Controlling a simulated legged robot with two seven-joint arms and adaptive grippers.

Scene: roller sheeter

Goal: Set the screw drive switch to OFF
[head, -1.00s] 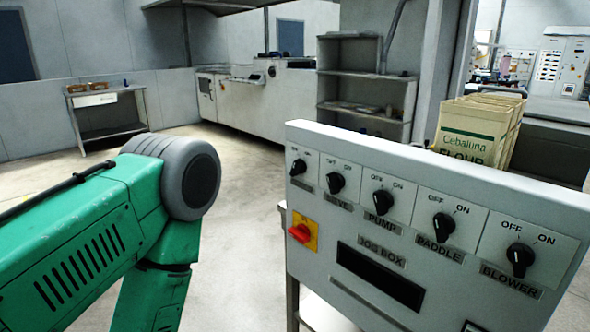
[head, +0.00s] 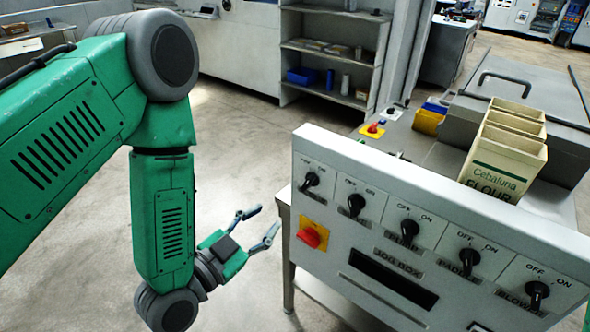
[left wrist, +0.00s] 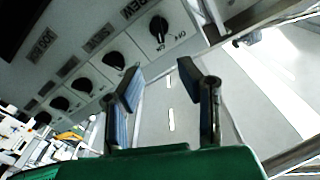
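The grey control panel (head: 330,262) carries a row of black rotary switches with OFF and ON marks. The screw drive switch (head: 310,181) is at the left end of the row; its label is too small to read in the head view. In the left wrist view, a plate reading SCREW stands beside this switch (left wrist: 158,29). I cannot tell for certain which mark its pointer faces. My left gripper (head: 268,219) is open and empty, left of the panel and lower than the switch, apart from it. Its two fingers (left wrist: 160,73) show spread in the left wrist view. My right gripper is out of view.
A red knob on a yellow plate (head: 311,234) sits below the switch row, near a dark slot (head: 392,279). Further switches continue rightward. The floor left of the panel is clear.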

